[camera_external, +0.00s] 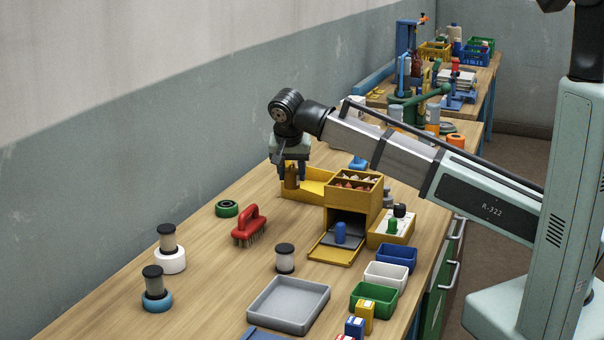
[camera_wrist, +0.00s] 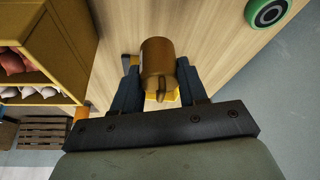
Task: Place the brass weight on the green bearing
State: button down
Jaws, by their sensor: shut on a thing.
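The brass weight (camera_external: 291,178) is a small brown-gold cylinder between the fingers of my gripper (camera_external: 291,172). The wrist view shows the weight (camera_wrist: 157,58) gripped between both dark fingers of my gripper (camera_wrist: 160,82). In the external view it is at the left end of a yellow tray (camera_external: 316,186); I cannot tell whether it touches the tray. The green bearing (camera_external: 227,213) is a ring with a dark inside, lying flat on the bench to the left of and nearer than my gripper. It also shows at the upper right of the wrist view (camera_wrist: 252,17).
A red brush (camera_external: 247,225) stands beside the bearing. A yellow cabinet (camera_external: 343,208) with small sacks is right of my gripper. Dark-capped jars, a white ring (camera_external: 170,262), a blue ring (camera_external: 157,304) and a grey tray (camera_external: 288,322) are nearer the camera.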

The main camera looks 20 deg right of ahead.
notch_tip(320, 180, up, 3)
send_over(228, 201)
jog(key=s, duration=0.1)
jog(key=shift+s+a+f, duration=0.1)
jog(key=shift+a+f, duration=0.05)
jog(key=shift+f, duration=1.45)
jog(key=shift+s+a+f, duration=0.1)
jog(key=shift+f, duration=1.55)
jog(key=shift+a+f, duration=0.15)
jog(key=shift+f, duration=1.45)
jog(key=shift+f, duration=0.15)
jog(key=c, duration=0.6)
grip_release()
jog(key=v, duration=1.2)
jog(key=shift+s, duration=0.1)
